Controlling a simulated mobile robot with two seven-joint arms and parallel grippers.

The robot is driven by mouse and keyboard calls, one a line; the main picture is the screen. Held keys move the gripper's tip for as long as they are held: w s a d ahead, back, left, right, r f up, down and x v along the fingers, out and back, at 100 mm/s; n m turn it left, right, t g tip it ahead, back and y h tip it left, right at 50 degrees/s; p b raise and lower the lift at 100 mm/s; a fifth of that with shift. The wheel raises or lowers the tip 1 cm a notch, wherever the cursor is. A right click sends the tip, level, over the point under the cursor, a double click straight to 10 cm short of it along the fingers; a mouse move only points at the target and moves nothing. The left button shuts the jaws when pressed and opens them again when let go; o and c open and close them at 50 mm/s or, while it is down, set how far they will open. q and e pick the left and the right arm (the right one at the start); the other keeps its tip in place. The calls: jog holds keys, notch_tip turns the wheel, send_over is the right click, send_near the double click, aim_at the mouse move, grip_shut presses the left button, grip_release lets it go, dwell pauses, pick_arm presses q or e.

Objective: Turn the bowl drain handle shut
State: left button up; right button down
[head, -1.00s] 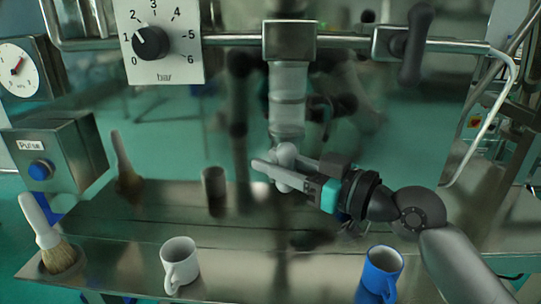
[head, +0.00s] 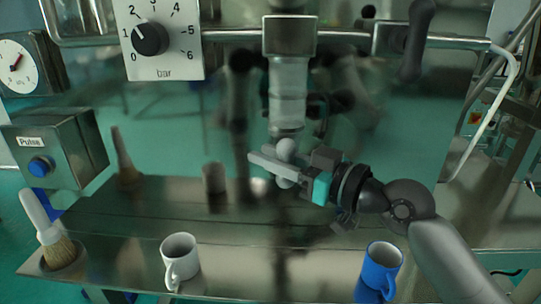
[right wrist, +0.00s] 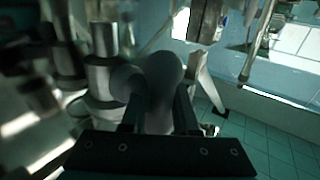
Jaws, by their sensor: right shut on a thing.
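The bowl drain handle (head: 285,149) is a pale grey, rounded knob below the clear vertical drain tube (head: 287,95) in the head view. My right gripper (head: 260,155) comes in from the right and is shut on the handle, one finger on each side. In the right wrist view the grey handle (right wrist: 162,85) stands between the two dark fingers (right wrist: 160,112), beside a metal pipe fitting (right wrist: 105,75). The fingers hide part of the handle. My left gripper is not in view.
A white mug (head: 180,262) and a blue mug (head: 382,268) stand at the steel table's front. A brush (head: 52,238) stands at the left, below the Pulse button box (head: 62,150). A pressure dial (head: 160,40) hangs above. The shiny steel panel behind shows reflections.

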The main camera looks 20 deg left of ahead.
jog(key=shift+w+d+f+n+t+h+p, duration=0.3)
jog(key=shift+n+h+p, duration=0.85)
jog(key=shift+h+p, duration=1.95)
jog(key=shift+s+d+f+n+t+h+p, duration=0.1)
jog(key=shift+d+f+n+h+p, duration=0.45)
jog(key=shift+n+h+p, duration=2.35)
jog(key=shift+w+d+f+m+t+h+p, duration=0.15)
jog(key=shift+f+m+h+p, duration=1)
jog(key=shift+p, duration=3.7)
jog(key=shift+d+r+n+h, duration=0.1)
jog(key=shift+r+n+h, duration=0.4)
jog(key=shift+r+h, duration=0.15)
jog(key=c, duration=0.9)
grip_release()
jog(key=shift+c, duration=0.2)
jog(key=b+v, duration=0.1)
jog(key=v, duration=1.4)
